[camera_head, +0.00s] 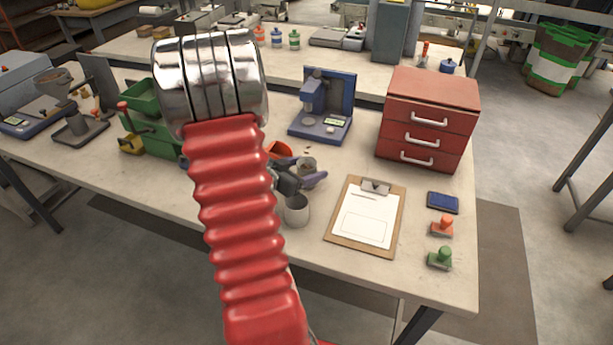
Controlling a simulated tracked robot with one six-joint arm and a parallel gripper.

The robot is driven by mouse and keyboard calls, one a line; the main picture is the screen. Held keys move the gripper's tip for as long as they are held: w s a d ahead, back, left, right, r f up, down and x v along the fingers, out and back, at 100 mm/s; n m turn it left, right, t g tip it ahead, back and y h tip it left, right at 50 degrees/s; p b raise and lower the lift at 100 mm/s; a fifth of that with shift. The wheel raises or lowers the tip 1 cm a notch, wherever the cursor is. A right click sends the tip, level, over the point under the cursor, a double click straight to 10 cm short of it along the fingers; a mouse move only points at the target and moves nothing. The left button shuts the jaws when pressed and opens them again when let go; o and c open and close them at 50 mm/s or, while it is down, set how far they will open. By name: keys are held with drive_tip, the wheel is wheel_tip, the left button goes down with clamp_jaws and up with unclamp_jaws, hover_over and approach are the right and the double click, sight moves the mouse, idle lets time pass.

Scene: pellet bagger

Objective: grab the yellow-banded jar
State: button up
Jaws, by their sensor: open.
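I cannot make out a yellow band on any jar in this view. A small round container (307,164) with a brownish top stands right by my gripper (304,174), partly hidden by it. A pale grey cup-like container (297,212) stands just in front of my gripper, its rim partly covered. My gripper is open, low over the middle of the bench (345,163). I cannot tell whether its fingers touch or surround the round container. My red ribbed arm hides the bench to the left of the gripper.
A red scoop-like item (279,150) lies behind the gripper. A blue device (322,108) and red drawer cabinet (427,118) stand behind.

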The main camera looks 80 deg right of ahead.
drive_tip(key=c, duration=1.4)
drive_tip(key=shift+r, duration=0.1)
wheel_tip(320, 180, up, 10)
idle(0.4)
idle(0.5)
